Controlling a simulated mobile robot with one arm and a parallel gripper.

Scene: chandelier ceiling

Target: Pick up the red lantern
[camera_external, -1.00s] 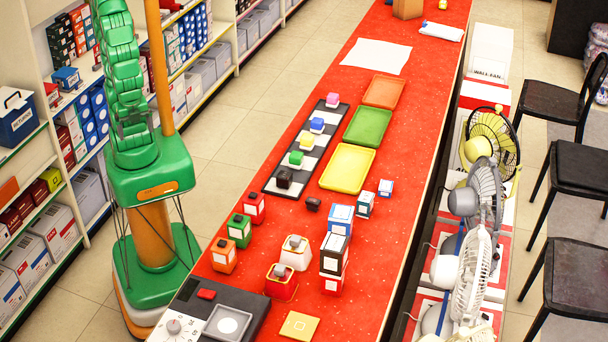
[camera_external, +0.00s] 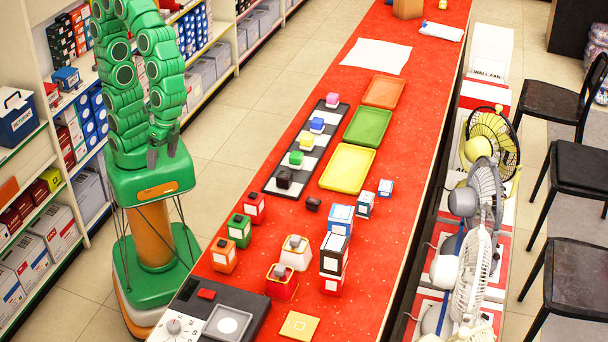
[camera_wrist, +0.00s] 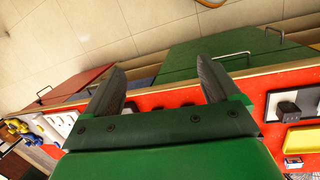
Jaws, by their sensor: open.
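A red lantern-like block with a dark top (camera_external: 254,208) stands upright on the red counter (camera_external: 330,205), behind a green one (camera_external: 239,230) and an orange one (camera_external: 224,255). My gripper (camera_external: 163,156) is open and empty, pointing down beside my column, left of the counter and apart from the blocks. In the wrist view my gripper (camera_wrist: 160,72) shows two spread fingers with nothing between them. Small dark shapes on the red counter are partly hidden behind the gripper there.
A white block (camera_external: 295,252) and a stacked dark-and-red box (camera_external: 334,262) stand close by. A checkered strip (camera_external: 291,170) and a yellow tray (camera_external: 347,168) lie farther back. A dark panel with a dial (camera_external: 173,326) fills the front end. Shelves (camera_external: 85,85) stand left of my arm.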

